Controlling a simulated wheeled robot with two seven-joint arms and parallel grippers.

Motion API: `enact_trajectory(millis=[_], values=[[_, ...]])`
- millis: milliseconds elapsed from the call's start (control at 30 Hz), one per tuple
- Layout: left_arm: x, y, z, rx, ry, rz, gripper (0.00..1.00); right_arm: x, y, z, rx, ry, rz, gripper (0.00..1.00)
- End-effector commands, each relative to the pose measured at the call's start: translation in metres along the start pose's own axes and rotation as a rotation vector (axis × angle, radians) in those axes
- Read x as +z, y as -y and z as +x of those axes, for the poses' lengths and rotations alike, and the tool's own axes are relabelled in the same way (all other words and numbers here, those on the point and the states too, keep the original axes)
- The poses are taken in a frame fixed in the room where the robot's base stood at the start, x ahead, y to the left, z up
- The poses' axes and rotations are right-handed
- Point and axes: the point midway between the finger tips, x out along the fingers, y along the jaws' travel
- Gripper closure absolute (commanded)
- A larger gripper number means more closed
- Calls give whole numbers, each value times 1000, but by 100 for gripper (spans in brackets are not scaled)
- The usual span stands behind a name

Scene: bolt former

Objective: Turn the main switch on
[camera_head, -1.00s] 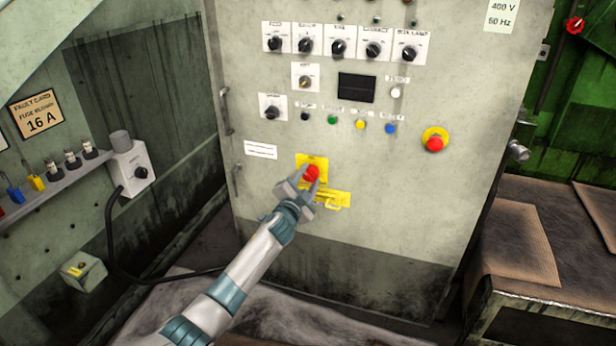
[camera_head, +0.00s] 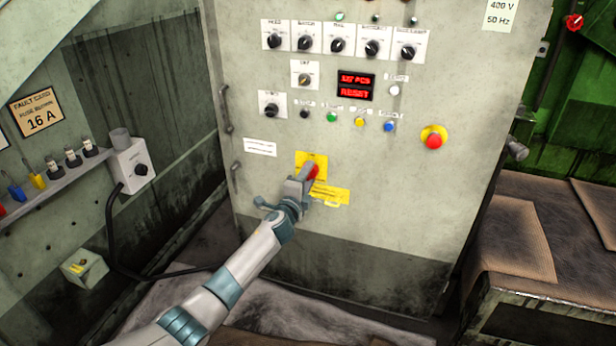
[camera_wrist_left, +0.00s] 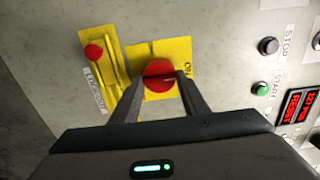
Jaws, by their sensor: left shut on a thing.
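The main switch is a red knob (camera_head: 314,171) on a yellow plate (camera_head: 318,158) low on the grey cabinet front. In the left wrist view the red knob (camera_wrist_left: 159,72) sits between the two fingers, with "ON" printed on the yellow plate (camera_wrist_left: 182,52) beside it. My left gripper (camera_head: 306,177) is shut on the knob, and it also shows in the left wrist view (camera_wrist_left: 160,84). The gripper covers part of the knob in the head view. The cabinet display (camera_head: 355,86) shows red lit text. My right gripper is not in view.
A yellow lockout strip (camera_head: 333,195) lies just below the switch; its red end (camera_wrist_left: 93,52) shows in the wrist view. A red emergency button (camera_head: 433,140) stands to the right. Rotary knobs and coloured buttons are above. A bench (camera_head: 540,290) stands at the right.

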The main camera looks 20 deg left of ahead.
Motion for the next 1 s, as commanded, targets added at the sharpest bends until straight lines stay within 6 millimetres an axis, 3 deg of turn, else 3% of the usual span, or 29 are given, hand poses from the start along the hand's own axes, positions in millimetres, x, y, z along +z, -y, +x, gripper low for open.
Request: enact_trajectory(millis=[367,400,467,1000], values=[[-1,-1,0,1,-1,9,81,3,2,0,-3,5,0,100],[-1,-1,0,1,-1,9,54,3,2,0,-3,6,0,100],[-1,-1,0,1,-1,9,41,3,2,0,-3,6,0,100],[0,0,-10,0,-1,8,41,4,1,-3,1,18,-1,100]])
